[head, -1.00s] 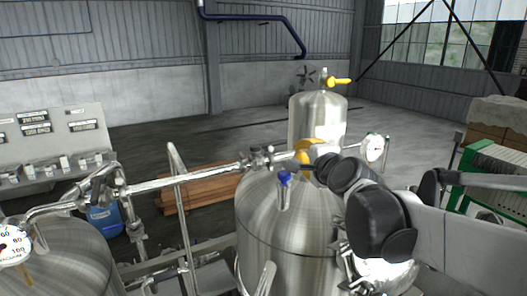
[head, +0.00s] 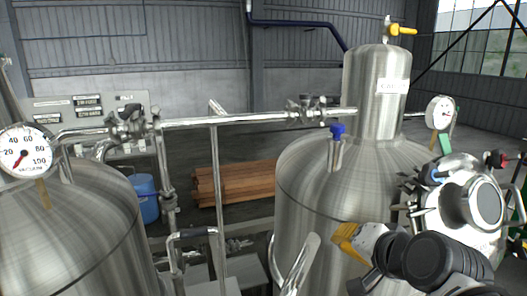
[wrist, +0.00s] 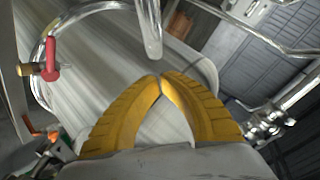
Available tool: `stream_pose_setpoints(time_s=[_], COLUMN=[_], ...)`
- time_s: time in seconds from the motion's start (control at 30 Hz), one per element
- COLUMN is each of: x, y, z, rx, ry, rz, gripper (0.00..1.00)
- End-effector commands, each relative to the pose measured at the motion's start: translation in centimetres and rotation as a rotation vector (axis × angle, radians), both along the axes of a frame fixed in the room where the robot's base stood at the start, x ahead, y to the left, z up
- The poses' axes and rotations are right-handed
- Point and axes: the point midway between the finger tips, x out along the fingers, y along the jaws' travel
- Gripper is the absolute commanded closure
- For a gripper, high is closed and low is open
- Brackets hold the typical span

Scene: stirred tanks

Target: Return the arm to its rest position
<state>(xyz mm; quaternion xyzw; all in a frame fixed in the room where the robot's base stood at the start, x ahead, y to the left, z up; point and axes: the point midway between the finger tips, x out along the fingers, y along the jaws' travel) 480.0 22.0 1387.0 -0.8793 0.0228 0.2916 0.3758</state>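My gripper (head: 346,238) has yellow fingers and shows in the head view at the lower right, in front of the big steel tank (head: 310,215). My dark arm links run from it to the lower right corner. In the wrist view my gripper (wrist: 160,80) has its two yellow fingertips together with nothing between them. A curved steel tank wall lies behind the fingers, and a steel pipe (wrist: 151,30) comes down close to the fingertips. I cannot tell whether the fingers touch anything.
A second tank (head: 80,230) with a vacuum gauge (head: 24,150) stands at the left. A horizontal pipe (head: 230,119) crosses between the tanks. A blue-capped fitting (head: 337,145) rises from the big tank. A red-handled valve (wrist: 50,58) is at the wrist view's left. Wood planks (head: 235,184) lie behind.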

Motion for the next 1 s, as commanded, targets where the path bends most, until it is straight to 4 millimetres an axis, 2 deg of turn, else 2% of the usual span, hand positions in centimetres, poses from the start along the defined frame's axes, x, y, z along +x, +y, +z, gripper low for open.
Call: stream_pose_setpoints(time_s=[0.03,0.1,0.2,0.3,0.4,0.5,0.6,1.0], x=[-1.3,-3.1,-5.6,-8.0,-9.9,-11.2,-11.8,-12.0], y=[0.3,0.3,0.1,-0.5,-1.2,-1.8,-2.1,-2.2], z=[-5.0,-9.5,-15.8,-21.2,-25.2,-27.6,-28.6,-28.6], rx=[-0.067,-0.172,-0.319,-0.450,-0.554,-0.622,-0.659,-0.668], ry=[0.027,0.069,0.131,0.189,0.237,0.272,0.290,0.294], rz=[0.042,0.104,0.190,0.268,0.330,0.370,0.391,0.396], gripper=[1.00,1.00,1.00,1.00,1.00,1.00,1.00,1.00])
